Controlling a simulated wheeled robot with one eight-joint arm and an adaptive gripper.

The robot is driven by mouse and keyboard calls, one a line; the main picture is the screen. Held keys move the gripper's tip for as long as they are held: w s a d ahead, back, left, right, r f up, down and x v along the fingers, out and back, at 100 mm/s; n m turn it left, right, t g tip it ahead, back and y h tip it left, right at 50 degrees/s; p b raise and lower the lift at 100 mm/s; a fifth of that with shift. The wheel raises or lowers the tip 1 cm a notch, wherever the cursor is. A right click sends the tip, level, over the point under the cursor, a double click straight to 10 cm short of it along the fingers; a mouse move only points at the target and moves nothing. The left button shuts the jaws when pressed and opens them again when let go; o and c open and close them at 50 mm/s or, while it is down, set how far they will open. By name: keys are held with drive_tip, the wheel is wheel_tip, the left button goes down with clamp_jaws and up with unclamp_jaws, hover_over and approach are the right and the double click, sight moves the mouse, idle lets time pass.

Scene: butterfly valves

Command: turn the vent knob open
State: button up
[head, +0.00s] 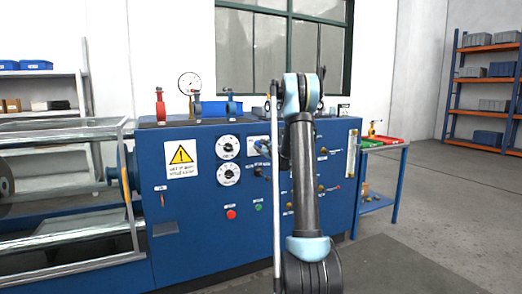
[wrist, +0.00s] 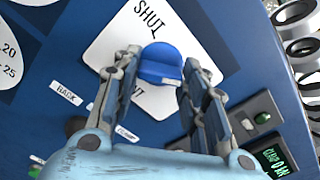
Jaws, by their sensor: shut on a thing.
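The vent knob (wrist: 160,62) is a round blue knob on a white square plate (wrist: 112,45) in the wrist view. The plate reads "SHUT" above the knob; lettering below it is partly covered and ends in "NT". A pale mark on the knob's edge faces the lower right of the picture. My gripper (wrist: 160,72) has one finger on each side of the knob and is shut on it. In the head view my arm stands in front of the blue panel (head: 205,205), and I cannot clearly make out the fingers on the knob.
In the wrist view a label "BACK" (wrist: 67,93) and a dark knob (wrist: 75,125) lie to the left, a green button (wrist: 262,118) and a lit display (wrist: 278,160) to the right. In the head view a red button (head: 231,214) sits lower on the panel.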

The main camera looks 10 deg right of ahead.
drive_tip(key=shift+m, duration=0.6)
drive_tip(key=o, duration=1.1)
drive_tip(key=shift+c, duration=0.2)
drive_tip(key=shift+s, duration=0.1)
drive_tip(key=v, duration=1.1)
drive_tip(key=shift+s, duration=0.3)
